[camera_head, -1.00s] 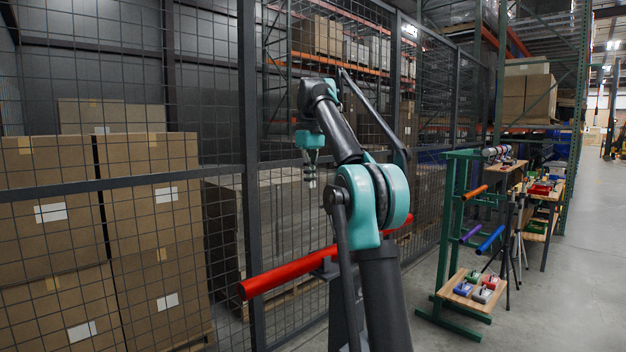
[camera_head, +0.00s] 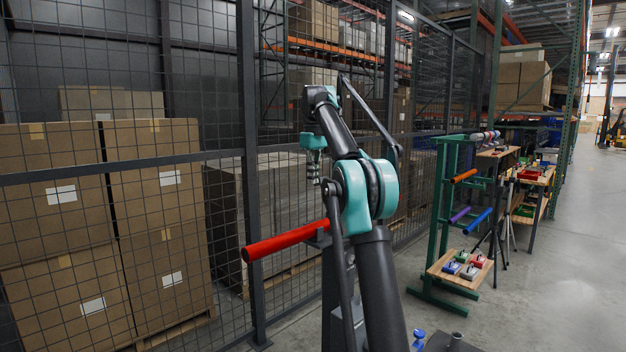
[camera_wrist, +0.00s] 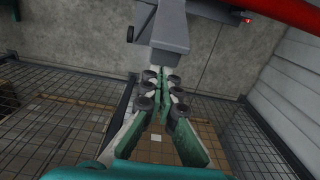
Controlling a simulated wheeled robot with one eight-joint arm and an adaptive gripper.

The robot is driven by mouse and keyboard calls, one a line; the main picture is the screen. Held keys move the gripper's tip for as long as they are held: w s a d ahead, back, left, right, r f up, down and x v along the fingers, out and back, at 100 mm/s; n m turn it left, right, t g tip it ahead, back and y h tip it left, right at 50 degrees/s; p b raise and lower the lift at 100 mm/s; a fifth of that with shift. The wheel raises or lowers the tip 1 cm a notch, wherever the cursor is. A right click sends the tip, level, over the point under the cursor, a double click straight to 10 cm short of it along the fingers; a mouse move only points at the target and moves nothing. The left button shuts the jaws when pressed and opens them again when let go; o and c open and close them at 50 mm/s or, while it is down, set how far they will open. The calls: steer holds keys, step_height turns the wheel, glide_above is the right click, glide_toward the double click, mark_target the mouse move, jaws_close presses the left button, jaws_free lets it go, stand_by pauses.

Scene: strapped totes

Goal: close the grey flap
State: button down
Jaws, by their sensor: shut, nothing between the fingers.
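I cannot make out a grey flap or a strapped tote in either view now. My gripper (camera_head: 314,181) hangs from the teal wrist in front of the wire fence in the head view, pointing down. In the wrist view its green and black fingers (camera_wrist: 163,88) are together, with nothing held between them.
A dark wire mesh fence (camera_head: 246,170) runs behind my arm. Stacked cardboard boxes (camera_head: 60,195) stand behind it. At right are a green rack (camera_head: 444,210) and a wooden bench (camera_head: 532,182) with coloured items. The concrete floor (camera_head: 560,270) at far right is clear.

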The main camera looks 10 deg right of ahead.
mark_target(324, 180)
steer(key=shift+s+r, duration=0.1)
steer(key=shift+s+d+r+t, duration=0.1)
steer(key=shift+d+r+t, duration=0.05)
steer(key=shift+t, duration=0.15)
